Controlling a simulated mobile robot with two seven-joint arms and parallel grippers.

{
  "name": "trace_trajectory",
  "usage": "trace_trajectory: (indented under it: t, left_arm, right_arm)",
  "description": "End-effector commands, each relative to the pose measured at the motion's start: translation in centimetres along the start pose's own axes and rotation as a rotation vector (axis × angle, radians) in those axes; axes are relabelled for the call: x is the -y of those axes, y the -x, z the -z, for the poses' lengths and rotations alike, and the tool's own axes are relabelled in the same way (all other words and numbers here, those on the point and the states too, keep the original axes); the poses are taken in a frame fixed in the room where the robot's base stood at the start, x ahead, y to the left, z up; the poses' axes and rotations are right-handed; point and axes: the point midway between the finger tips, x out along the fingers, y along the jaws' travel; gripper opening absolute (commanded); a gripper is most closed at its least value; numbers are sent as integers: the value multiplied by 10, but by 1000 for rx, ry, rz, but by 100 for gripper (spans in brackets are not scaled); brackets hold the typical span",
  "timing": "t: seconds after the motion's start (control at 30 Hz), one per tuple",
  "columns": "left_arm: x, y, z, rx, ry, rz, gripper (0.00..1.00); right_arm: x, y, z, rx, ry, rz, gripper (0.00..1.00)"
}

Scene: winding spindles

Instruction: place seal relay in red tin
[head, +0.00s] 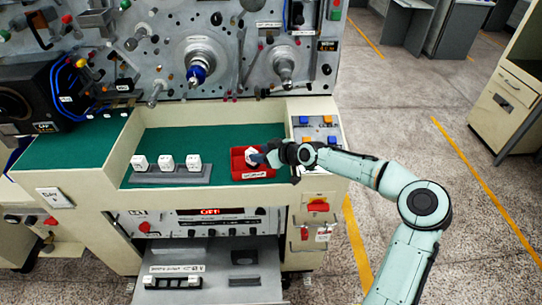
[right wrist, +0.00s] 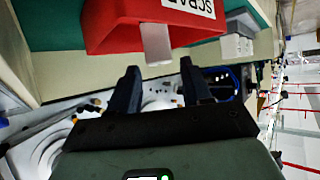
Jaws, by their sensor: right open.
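The red tin (head: 237,166) sits on the green worktop at its right end, with a white label on its front. It also shows at the top of the right wrist view (right wrist: 110,28), labelled SCRAP. A white block (head: 251,155), seemingly a relay, shows within the tin's outline in the head view. In the right wrist view a pale block (right wrist: 156,44) overlaps the tin's edge, just beyond my fingertips. My right gripper (head: 268,156) is open at the tin's right side; its spread fingers (right wrist: 158,70) appear apart from the block. My left gripper is out of view.
Three white blocks (head: 166,162) stand on a grey rack (head: 170,175) left of the tin. A panel with blue and orange buttons (head: 317,128) lies right of the tin. The machine face with spindles (head: 200,60) rises behind. Green worktop between rack and tin is clear.

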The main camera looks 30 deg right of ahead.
Motion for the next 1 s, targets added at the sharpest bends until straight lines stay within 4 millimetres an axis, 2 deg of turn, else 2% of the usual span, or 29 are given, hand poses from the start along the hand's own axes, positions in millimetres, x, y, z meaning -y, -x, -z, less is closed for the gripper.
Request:
trace_trajectory:
  t: [0.1, 0.33, 0.5, 1.0]
  left_arm:
    - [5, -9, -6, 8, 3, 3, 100]
    - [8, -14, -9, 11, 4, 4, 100]
    - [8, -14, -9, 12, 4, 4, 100]
    - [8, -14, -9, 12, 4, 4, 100]
  right_arm:
    - [-1, 22, -4, 3, 0, -4, 49]
    - [0, 47, 0, 0, 0, -1, 49]
    - [0, 53, 1, -1, 1, 0, 49]
    - [0, 53, 2, -2, 1, 0, 49]
